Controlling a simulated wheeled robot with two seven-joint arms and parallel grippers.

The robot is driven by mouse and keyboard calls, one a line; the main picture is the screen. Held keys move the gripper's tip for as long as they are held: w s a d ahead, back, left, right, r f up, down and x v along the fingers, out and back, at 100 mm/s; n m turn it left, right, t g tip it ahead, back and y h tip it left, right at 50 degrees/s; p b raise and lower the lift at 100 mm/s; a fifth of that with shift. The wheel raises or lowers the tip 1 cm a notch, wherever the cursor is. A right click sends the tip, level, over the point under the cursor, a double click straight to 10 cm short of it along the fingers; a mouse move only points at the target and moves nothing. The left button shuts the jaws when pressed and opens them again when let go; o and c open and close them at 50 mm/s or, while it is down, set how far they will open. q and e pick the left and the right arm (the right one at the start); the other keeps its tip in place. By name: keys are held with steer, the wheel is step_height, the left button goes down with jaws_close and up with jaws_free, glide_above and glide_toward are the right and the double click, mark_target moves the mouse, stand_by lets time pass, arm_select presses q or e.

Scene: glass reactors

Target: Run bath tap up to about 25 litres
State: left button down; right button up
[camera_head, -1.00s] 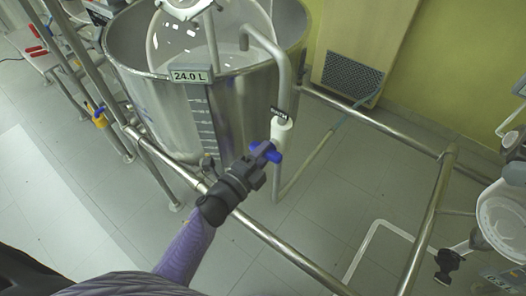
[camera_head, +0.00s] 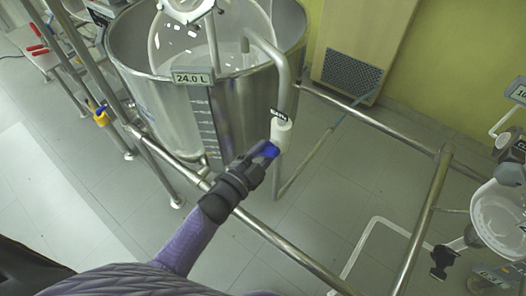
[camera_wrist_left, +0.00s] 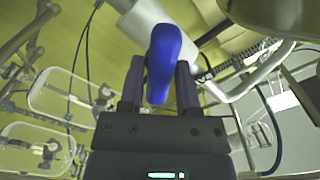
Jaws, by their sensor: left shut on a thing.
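The steel bath (camera_head: 165,112) stands in the upper left of the head view, with a display (camera_head: 193,78) reading 24.0 L. A bent pipe (camera_head: 284,80) runs over its rim and down to the white tap body (camera_head: 281,133). The blue tap handle (camera_head: 270,150) shows partly beyond my left gripper (camera_head: 262,160). In the left wrist view the handle (camera_wrist_left: 164,55) stands between the two fingers of my left gripper (camera_wrist_left: 160,85), which is shut on it. The glass vessel (camera_head: 210,38) sits in the bath. My right gripper is not in view.
A steel frame rail (camera_head: 290,250) passes below my left arm, and another rail (camera_head: 370,118) runs to the right. More glassware with a black knob (camera_head: 440,262) stands at the right edge. Tiled floor (camera_head: 320,205) lies open between the rails.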

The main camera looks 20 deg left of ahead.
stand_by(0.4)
arm_select(q)
steer(key=shift+c, duration=2.2)
jaws_free()
steer(key=p+v, duration=0.1)
steer(key=v, duration=0.9)
